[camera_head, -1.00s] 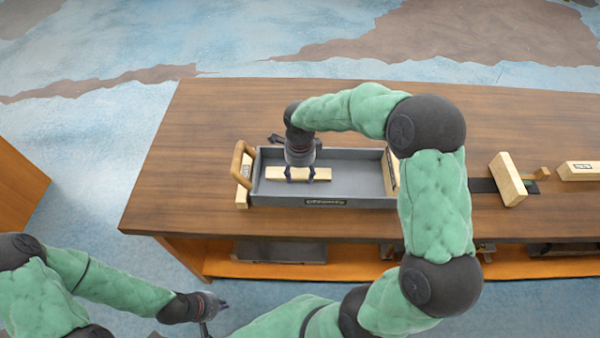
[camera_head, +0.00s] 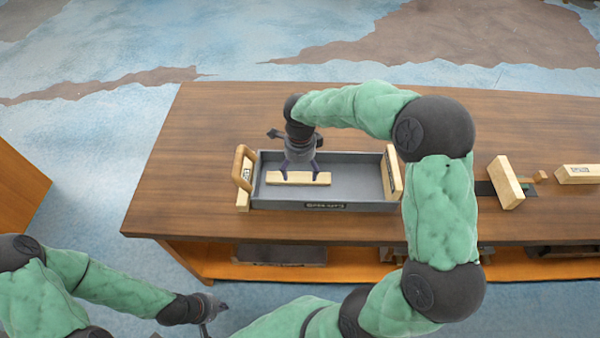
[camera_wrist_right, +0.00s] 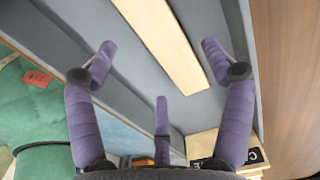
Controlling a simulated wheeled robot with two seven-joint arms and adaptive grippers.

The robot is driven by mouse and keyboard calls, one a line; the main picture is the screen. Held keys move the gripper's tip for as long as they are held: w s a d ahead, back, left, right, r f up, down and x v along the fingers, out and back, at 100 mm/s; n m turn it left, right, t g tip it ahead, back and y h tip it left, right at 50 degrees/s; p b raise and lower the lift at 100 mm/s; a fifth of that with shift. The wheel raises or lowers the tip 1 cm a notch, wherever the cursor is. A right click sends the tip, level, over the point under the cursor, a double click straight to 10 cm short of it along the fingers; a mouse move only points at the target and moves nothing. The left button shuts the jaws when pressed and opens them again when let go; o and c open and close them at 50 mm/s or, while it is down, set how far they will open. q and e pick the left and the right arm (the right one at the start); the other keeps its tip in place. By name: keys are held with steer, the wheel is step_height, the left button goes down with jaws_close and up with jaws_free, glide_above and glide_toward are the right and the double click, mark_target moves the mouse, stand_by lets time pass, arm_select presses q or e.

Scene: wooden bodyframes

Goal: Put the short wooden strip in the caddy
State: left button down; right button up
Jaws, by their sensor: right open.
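The short wooden strip (camera_head: 298,181) lies flat on the floor of the grey caddy (camera_head: 350,205), toward its left end. The pale strip also shows in the right wrist view (camera_wrist_right: 165,38). My right gripper (camera_head: 299,176) is open just above the strip. In the right wrist view, its purple fingers (camera_wrist_right: 160,62) are spread on either side of the strip, clear of it. My left gripper (camera_head: 213,314) is off the table at lower left, empty, with its fingers apart.
The caddy has wooden ends and a raised wooden handle (camera_head: 243,166) at the left. Wooden blocks (camera_head: 506,184) (camera_head: 578,174) lie on the table (camera_head: 210,120) to the right. The table's back left is clear. A shelf (camera_head: 350,262) runs below the tabletop.

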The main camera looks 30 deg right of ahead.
mark_target(300, 179)
step_height(300, 179, up, 8)
steer(key=p, duration=0.2)
steer(key=shift+r, duration=0.15)
